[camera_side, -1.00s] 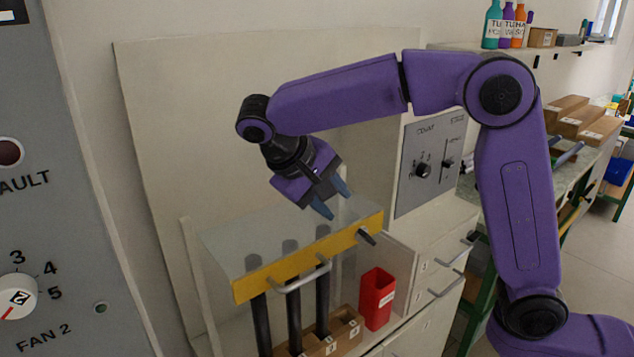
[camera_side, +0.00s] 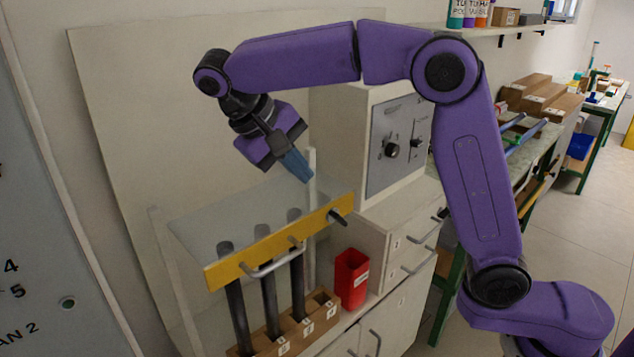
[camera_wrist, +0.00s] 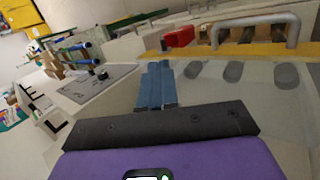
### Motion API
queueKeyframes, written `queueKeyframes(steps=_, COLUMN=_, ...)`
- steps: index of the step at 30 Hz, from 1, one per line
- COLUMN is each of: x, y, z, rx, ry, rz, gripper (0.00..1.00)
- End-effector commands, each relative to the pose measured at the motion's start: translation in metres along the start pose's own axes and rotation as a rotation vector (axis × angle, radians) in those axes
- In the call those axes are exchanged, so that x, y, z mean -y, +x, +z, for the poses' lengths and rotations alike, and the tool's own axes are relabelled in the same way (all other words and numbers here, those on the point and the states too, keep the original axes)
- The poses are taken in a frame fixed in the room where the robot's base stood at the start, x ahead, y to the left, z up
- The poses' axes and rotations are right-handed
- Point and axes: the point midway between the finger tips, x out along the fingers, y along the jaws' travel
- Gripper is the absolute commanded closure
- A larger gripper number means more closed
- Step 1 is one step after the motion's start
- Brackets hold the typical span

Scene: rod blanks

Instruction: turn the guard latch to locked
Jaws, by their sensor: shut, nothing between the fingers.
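The guard is a clear panel (camera_side: 232,218) with a yellow front bar (camera_side: 225,272) and a grey handle (camera_side: 270,268), over a rack of dark rods (camera_side: 270,305). A dark grey peg-like lever (camera_side: 338,217), which looks like the latch, sticks out near the bar's right end; its setting cannot be read. My gripper (camera_side: 305,176) is above the guard's right rear part, its blue fingers together with nothing between them. In the wrist view the shut fingers (camera_wrist: 157,84) point toward the yellow bar (camera_wrist: 235,50), with the handle (camera_wrist: 252,22) to their right.
A red bin (camera_side: 351,278) stands right of the rods, which rise from a brown numbered block (camera_side: 292,337). A grey control panel (camera_side: 398,145) with knobs is right of the guard. A pale upright post (camera_side: 311,165) is close by my fingers.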

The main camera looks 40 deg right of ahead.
Motion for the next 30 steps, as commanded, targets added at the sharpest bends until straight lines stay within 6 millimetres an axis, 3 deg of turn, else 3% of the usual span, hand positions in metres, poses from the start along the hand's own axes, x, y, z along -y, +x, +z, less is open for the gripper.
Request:
queueKeyframes(steps=6, x=-0.058, y=0.080, z=-0.009, rx=0.457, ry=0.309, rz=-0.304, gripper=1.00)
queueKeyframes(steps=12, x=-0.105, y=0.123, z=-0.014, rx=0.821, ry=0.669, rz=-0.687, gripper=1.00)
queueKeyframes(steps=21, x=-0.167, y=0.149, z=-0.030, rx=1.066, ry=1.056, rz=-1.119, gripper=1.00)
queueKeyframes(steps=25, x=-0.172, y=0.151, z=-0.032, rx=1.084, ry=1.097, rz=-1.168, gripper=1.00)
queueKeyframes(steps=30, x=-0.154, y=0.152, z=-0.031, rx=1.086, ry=1.095, rz=-1.169, gripper=1.00)
